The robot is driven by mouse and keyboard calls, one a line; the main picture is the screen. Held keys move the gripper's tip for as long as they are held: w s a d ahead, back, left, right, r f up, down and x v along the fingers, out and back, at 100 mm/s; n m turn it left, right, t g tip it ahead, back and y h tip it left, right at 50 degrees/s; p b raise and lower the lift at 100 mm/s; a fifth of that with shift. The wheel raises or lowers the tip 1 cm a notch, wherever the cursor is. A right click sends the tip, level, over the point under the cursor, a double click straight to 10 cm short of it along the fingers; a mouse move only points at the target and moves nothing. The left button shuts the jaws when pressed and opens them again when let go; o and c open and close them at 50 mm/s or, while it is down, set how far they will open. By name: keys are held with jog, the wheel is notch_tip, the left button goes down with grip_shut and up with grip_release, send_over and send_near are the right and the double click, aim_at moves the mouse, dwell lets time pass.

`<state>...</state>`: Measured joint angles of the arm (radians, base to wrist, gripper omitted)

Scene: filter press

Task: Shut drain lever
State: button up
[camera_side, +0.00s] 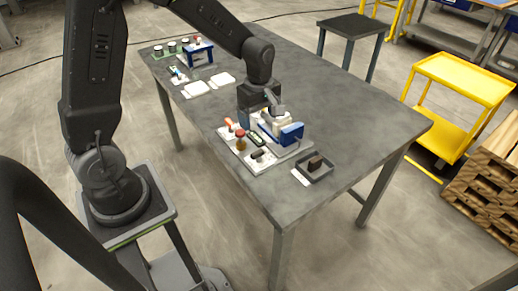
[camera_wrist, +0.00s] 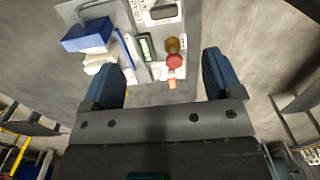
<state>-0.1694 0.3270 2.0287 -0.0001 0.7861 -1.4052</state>
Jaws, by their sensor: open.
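The filter press unit (camera_side: 249,161) is a pale panel on the grey table. A red-topped, amber-brown knob (camera_side: 240,137) stands on it; it also shows in the wrist view (camera_wrist: 174,62). Beside it is an orange-tipped handle (camera_side: 229,124), seen in the wrist view (camera_wrist: 171,83) just below the red knob. Which of these is the drain lever I cannot tell. My gripper (camera_side: 273,106) is over the rear of the unit. In the wrist view its fingers (camera_wrist: 160,68) are wide apart, with the knob and handle showing between them and nothing held.
A blue block (camera_side: 291,133) with white parts sits on the unit's right side. A dark tray (camera_side: 314,168) with a brown block lies in front. White trays (camera_side: 197,89) and a blue stand (camera_side: 200,50) are at the far left. The table's right side is clear.

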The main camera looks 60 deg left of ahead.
aim_at(259, 151)
notch_tip(259, 151, down, 12)
jog(key=shift+f, duration=0.2)
jog(key=shift+c, duration=0.2)
jog(key=c, duration=0.9)
